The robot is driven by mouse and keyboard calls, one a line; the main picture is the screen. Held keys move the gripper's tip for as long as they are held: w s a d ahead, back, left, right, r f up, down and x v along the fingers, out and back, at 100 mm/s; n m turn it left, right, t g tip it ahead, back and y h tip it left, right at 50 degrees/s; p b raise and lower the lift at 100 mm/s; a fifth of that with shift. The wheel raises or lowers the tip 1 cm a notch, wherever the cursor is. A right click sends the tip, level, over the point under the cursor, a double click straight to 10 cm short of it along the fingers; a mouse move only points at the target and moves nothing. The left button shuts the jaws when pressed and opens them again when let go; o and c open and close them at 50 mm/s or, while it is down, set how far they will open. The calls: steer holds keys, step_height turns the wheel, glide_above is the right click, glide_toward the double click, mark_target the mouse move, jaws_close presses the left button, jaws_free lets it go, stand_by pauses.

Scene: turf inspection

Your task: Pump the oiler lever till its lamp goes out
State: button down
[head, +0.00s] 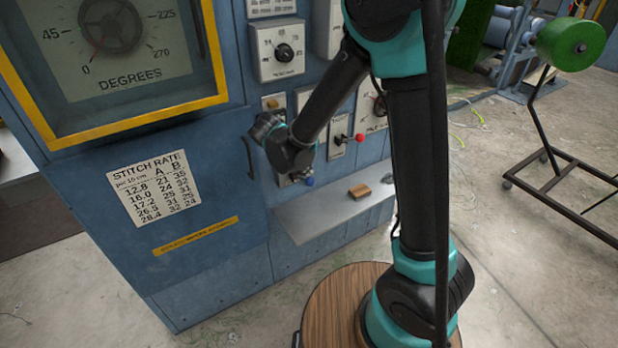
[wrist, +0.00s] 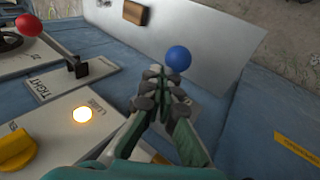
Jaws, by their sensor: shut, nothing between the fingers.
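The oiler's lamp (wrist: 82,115) glows warm white on a pale plate marked LUBE in the wrist view. A blue ball knob (wrist: 178,58), seemingly the oiler lever's end, shows just beyond my fingertips; its stem is hidden behind them. My gripper (wrist: 164,82) is shut and empty, its tips close to the knob; I cannot tell whether they touch. In the head view the blue knob (head: 309,181) sits low on the blue machine front, above the shelf, and my wrist hides most of the plate and the lamp.
A red ball knob (head: 360,137) sits up and right of the blue one. A black toggle (wrist: 77,68) marked TIGHT and a yellow knob (wrist: 15,150) are close by. A brown block (head: 359,191) lies on the grey shelf (head: 325,212). A black handle (head: 251,158) stands left of my wrist.

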steer(key=shift+s+d+f, duration=0.25)
steer(key=shift+s+f, duration=0.15)
steer(key=shift+f, duration=0.55)
steer(key=shift+s+d+f, duration=0.25)
steer(key=shift+s+f, duration=0.1)
steer(key=shift+f, duration=0.6)
steer(key=shift+s+d+f, duration=0.25)
steer(key=shift+s+f, duration=0.15)
steer(key=shift+f, duration=0.55)
stand_by(3.1)
stand_by(0.5)
step_height(320, 180, up, 7)
steer(key=w+a, duration=0.1)
steer(key=w, duration=0.1)
steer(key=shift+w+a, duration=0.35)
steer(key=shift+a, duration=0.05)
stand_by(0.6)
